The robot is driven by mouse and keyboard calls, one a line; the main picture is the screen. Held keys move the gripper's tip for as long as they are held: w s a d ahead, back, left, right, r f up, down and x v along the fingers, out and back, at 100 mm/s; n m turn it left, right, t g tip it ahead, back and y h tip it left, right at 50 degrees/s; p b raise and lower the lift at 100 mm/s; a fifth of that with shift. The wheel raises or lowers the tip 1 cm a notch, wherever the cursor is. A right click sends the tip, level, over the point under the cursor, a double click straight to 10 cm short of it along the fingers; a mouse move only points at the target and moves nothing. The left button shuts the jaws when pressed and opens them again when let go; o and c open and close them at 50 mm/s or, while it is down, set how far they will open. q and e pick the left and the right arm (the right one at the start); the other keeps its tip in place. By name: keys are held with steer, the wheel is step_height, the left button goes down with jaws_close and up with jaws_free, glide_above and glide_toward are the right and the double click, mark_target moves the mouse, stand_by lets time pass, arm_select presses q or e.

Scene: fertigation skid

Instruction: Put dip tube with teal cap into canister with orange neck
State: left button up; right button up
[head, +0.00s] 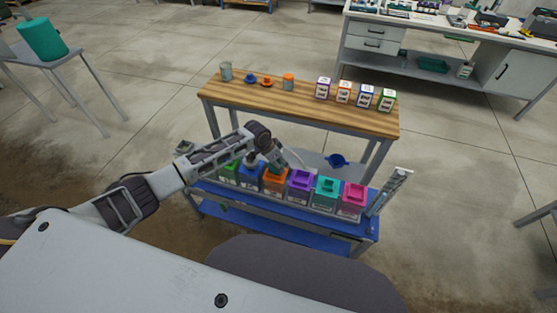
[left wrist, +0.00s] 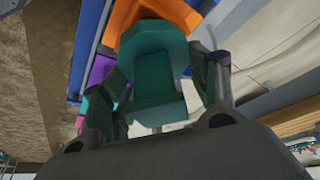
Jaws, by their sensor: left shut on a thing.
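My left gripper (head: 276,165) reaches over the row of canisters, just above the canister with the orange neck (head: 275,182). In the left wrist view, the gripper (left wrist: 165,95) is shut on the teal cap (left wrist: 153,62) of the dip tube, with one finger on each side. The orange neck (left wrist: 150,12) shows behind the cap in that view. The tube below the cap is hidden, so I cannot tell whether its tip is inside the neck. My right gripper is in neither view.
Purple (head: 300,183), teal (head: 326,191) and pink (head: 353,198) canisters stand to the right on the blue shelf; blue (head: 250,174) and green (head: 229,172) ones stand left. Behind is a wooden bench (head: 300,104) with small boxes and cups. A grey upright rack (head: 388,190) stands at the right end.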

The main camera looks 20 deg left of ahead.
arm_select(q)
steer(key=shift+f, duration=0.65)
steer(key=o, duration=1.5)
steer(key=shift+o, duration=0.2)
steer(key=v, duration=1.2)
